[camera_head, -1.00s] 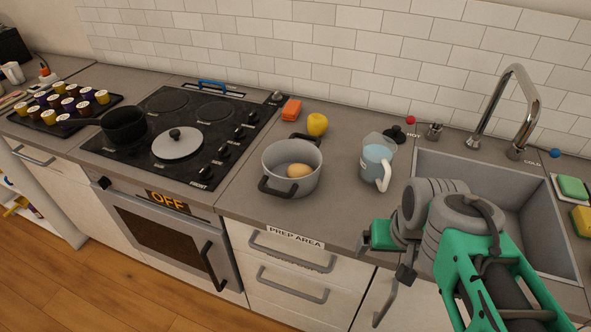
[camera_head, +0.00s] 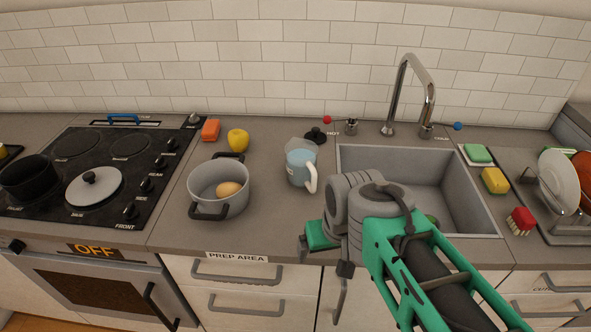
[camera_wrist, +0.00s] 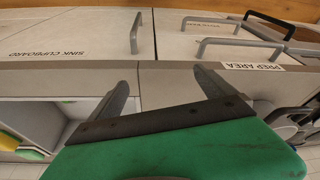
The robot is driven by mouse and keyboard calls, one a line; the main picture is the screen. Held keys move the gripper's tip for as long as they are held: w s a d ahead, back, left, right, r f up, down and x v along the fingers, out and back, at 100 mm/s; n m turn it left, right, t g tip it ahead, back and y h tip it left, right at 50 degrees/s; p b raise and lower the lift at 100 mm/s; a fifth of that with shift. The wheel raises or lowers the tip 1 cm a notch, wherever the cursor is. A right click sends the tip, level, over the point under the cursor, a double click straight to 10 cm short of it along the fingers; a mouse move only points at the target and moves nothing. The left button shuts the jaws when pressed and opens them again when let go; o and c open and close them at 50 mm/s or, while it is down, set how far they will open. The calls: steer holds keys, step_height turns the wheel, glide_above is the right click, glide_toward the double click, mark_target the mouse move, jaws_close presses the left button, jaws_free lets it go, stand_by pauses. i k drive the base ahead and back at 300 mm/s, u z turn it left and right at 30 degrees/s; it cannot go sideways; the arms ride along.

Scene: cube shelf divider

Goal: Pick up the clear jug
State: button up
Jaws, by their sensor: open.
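The clear jug (camera_head: 298,165) stands upright on the counter in the head view, left of the sink, with bluish contents and a white handle on its front right side. My gripper (camera_head: 320,240) is at the counter's front edge, nearer the camera than the jug and apart from it. In the wrist view, the two dark fingers of my gripper (camera_wrist: 163,88) are spread with nothing between them. The wrist view faces the cabinet fronts, and the jug is not in it.
A grey pot (camera_head: 219,187) holding a yellowish-brown item stands left of the jug. A yellow apple (camera_head: 238,140), an orange block (camera_head: 211,130) and a black lid-like item (camera_head: 315,136) are behind. The sink (camera_head: 455,205) is at right, the stove (camera_head: 120,165) at left.

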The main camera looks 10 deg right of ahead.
mark_target(301, 154)
steer(key=u, duration=2.45)
steer(key=k, duration=0.45)
steer(key=z, duration=0.4)
steer(key=i, duration=0.9)
steer(key=u, duration=0.05)
